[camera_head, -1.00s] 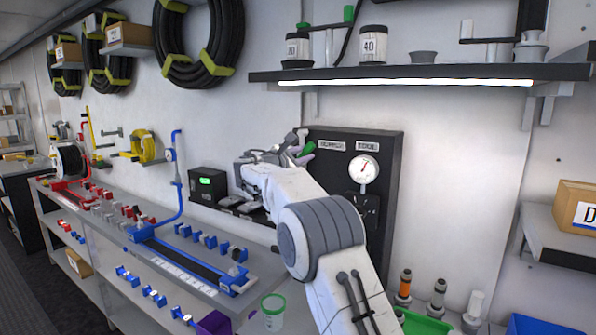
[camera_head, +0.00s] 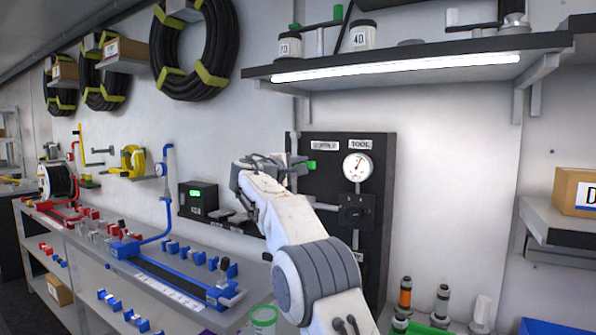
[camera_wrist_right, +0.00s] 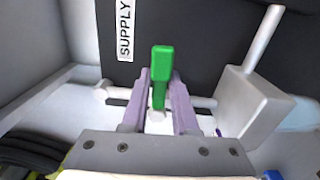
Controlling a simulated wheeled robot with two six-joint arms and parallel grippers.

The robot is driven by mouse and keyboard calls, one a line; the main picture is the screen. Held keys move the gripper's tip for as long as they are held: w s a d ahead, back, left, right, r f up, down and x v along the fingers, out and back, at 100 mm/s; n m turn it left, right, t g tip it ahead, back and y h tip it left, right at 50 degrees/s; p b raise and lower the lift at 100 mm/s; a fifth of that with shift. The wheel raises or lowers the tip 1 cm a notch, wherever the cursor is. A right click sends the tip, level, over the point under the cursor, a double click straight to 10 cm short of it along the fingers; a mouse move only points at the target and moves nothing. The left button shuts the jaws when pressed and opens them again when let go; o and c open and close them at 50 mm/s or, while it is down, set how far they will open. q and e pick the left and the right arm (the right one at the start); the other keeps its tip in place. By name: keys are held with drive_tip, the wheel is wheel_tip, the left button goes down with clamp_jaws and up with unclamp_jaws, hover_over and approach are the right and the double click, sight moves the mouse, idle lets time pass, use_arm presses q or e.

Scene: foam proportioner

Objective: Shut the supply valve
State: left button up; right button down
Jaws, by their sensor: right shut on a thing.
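The supply valve's green handle (camera_wrist_right: 162,65) is between the two purple-grey fingers of my right gripper (camera_wrist_right: 160,88), which is shut on it. In the wrist view the handle appears to lie across the pale pipe (camera_wrist_right: 200,101). The "SUPPLY" label (camera_wrist_right: 125,30) is beside it on the dark panel. In the head view the handle's green end (camera_head: 309,164) shows past my right gripper (camera_head: 292,164), whose fingers are mostly hidden by the wrist. My left gripper is not in view.
A lit shelf (camera_head: 400,66) hangs above. A black box with a green display (camera_head: 197,199) stands left. A grey block (camera_wrist_right: 250,105) is close beside the gripper.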

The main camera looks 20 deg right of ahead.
drive_tip(key=shift+d+f+m, duration=0.2)
drive_tip(key=shift+d+m, duration=0.05)
drive_tip(key=shift+m, duration=0.15)
drive_tip(key=c, duration=0.8)
unclamp_jaws()
drive_tip(key=shift+d, duration=0.1)
drive_tip(key=shift+a, duration=0.2)
drive_tip(key=shift+s+a+f+b, duration=0.1)
drive_tip(key=shift+s+a+b, duration=0.15)
drive_tip(key=shift+b, duration=0.25)
drive_tip(key=b+v, duration=0.3)
drive_tip(key=v, duration=0.6)
drive_tip(key=shift+s+a, duration=0.2)
drive_tip(key=shift+a, duration=0.15)
